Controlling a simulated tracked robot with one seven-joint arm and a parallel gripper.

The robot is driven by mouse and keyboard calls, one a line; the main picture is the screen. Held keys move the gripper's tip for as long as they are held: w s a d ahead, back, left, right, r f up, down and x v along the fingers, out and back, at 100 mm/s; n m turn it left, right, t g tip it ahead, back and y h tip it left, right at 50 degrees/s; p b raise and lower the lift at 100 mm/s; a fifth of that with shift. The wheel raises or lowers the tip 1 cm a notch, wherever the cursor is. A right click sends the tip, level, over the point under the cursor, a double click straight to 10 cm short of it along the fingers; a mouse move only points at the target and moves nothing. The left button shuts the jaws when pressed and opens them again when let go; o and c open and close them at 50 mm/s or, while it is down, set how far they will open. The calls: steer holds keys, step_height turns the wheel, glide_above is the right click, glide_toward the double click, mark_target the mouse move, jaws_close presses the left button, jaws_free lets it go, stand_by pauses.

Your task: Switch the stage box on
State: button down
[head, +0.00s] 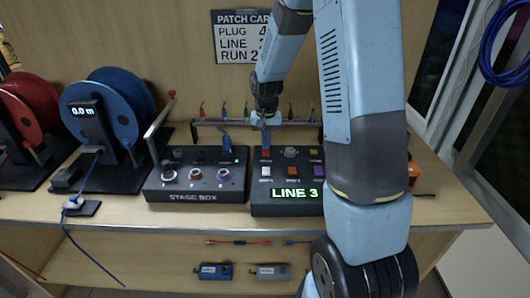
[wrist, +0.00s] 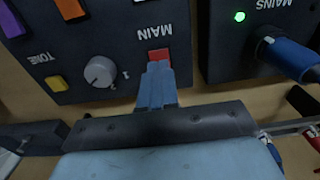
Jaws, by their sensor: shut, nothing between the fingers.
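The stage box (head: 196,198) is a dark console with several knobs, standing on the bench left of a second dark console (head: 256,208) with a green LINE 3 display. In the wrist view the stage box (wrist: 226,65) shows a lit green lamp (wrist: 239,16) beside the word MAINS and a blue plug (wrist: 288,58) in its socket. My gripper (wrist: 157,70) is shut and empty, its blue fingertips at the red MAIN button (wrist: 158,56) of the second console. The fingers partly cover that button; I cannot tell whether they touch it. My gripper (head: 266,146) points down in the head view.
A rail (head: 205,123) with several coloured plugs runs behind the consoles. A raised lever (head: 160,115) and a blue cable reel (head: 130,90) stand to the left. My arm hides the second console's right side. Two small boxes lie on the lower shelf (head: 180,255).

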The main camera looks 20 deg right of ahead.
mark_target(266, 154)
steer(key=shift+r, duration=2.4)
steer(key=s+r+n+t, duration=0.2)
steer(key=s+r+t, duration=0.1)
steer(key=s+r, duration=1.15)
steer(key=s+r+t, duration=0.1)
steer(key=s+r, duration=0.2)
steer(key=s, duration=0.4)
steer(key=s+r+n+t, duration=0.1)
steer(key=s+r, duration=0.2)
steer(key=s, duration=0.4)
steer(key=shift+a+n+t, duration=0.2)
steer(key=shift+n+t, duration=0.1)
